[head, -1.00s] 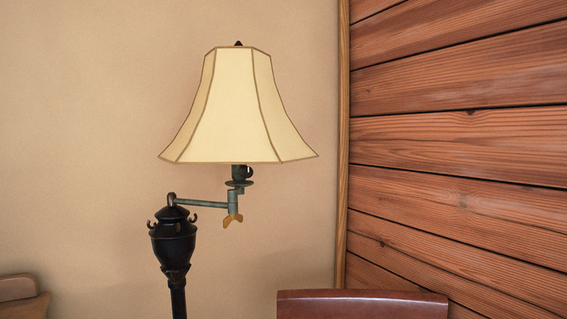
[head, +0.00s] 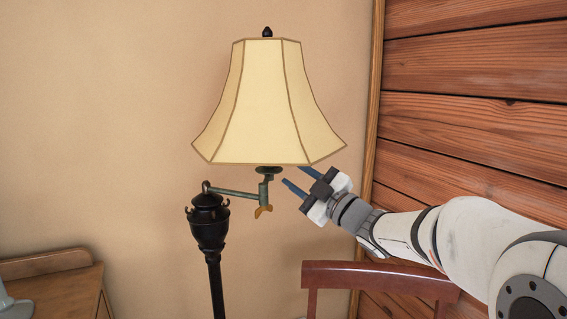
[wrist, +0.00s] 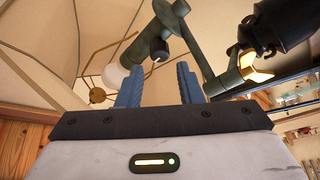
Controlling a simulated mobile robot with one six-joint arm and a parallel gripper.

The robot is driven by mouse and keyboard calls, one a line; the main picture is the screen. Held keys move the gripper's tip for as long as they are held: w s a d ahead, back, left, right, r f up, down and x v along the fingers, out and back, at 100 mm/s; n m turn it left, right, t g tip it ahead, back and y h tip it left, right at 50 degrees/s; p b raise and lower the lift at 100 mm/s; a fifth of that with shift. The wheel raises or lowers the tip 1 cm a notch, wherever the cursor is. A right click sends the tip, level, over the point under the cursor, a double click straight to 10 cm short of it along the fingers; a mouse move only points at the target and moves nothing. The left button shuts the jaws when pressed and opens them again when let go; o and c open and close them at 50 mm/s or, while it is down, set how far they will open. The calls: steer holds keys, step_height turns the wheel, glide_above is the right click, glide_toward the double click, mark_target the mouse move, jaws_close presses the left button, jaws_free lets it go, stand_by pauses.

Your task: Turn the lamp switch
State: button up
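The lamp has a cream shade (head: 268,105), a black post (head: 208,228) and a greenish swing arm (head: 235,193). A golden wing-shaped piece (head: 263,211) hangs under the arm's end; it also shows in the wrist view (wrist: 252,68). In the wrist view a small dark knob (wrist: 159,50), apparently the lamp switch, sticks out from the socket stem by the white bulb (wrist: 112,77). My gripper (head: 297,179) is open and empty, right of the socket under the shade's right edge. In the wrist view the knob appears between the blue fingertips (wrist: 158,80), beyond them; contact is not visible.
A reddish wooden chair back (head: 380,278) stands below my arm. A wooden cabinet (head: 60,285) is at the lower left. The plank wall (head: 470,100) is at the right. The shade's lower rim lies close above my gripper.

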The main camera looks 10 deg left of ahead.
steer(key=x, duration=0.5)
steer(key=shift+w+a+p, duration=0.15)
steer(key=shift+p, duration=0.15)
steer(key=c, duration=0.7)
steer(key=shift+f, duration=0.1)
